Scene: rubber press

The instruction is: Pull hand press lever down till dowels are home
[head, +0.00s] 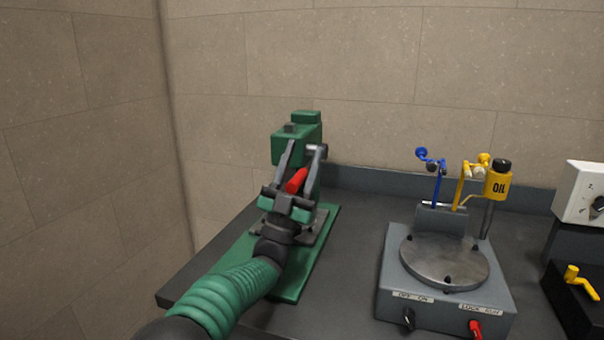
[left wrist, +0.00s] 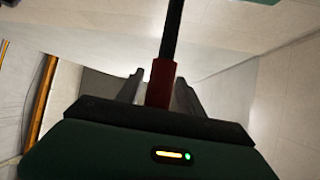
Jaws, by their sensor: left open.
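The green hand press (head: 298,148) stands on a green base plate (head: 328,228) at the left of the bench. Its lever has a red grip (head: 296,181) on a dark rod. My left gripper (head: 301,160) is in front of the press, its fingers open on either side of the red grip. In the left wrist view the red grip (left wrist: 160,84) lies between the fingers, with gaps visible beside it, and the black rod (left wrist: 171,32) runs upward from it. The dowels cannot be made out; my gripper and arm cover the lower press. My right gripper is not in view.
A grey fixture (head: 445,297) with a round metal plate, switches, and blue and yellow levers stands to the right. A yellow oil bottle (head: 497,184) rises behind it. A white box (head: 580,192) is at the far right. Bare bench (head: 345,285) lies between press and fixture.

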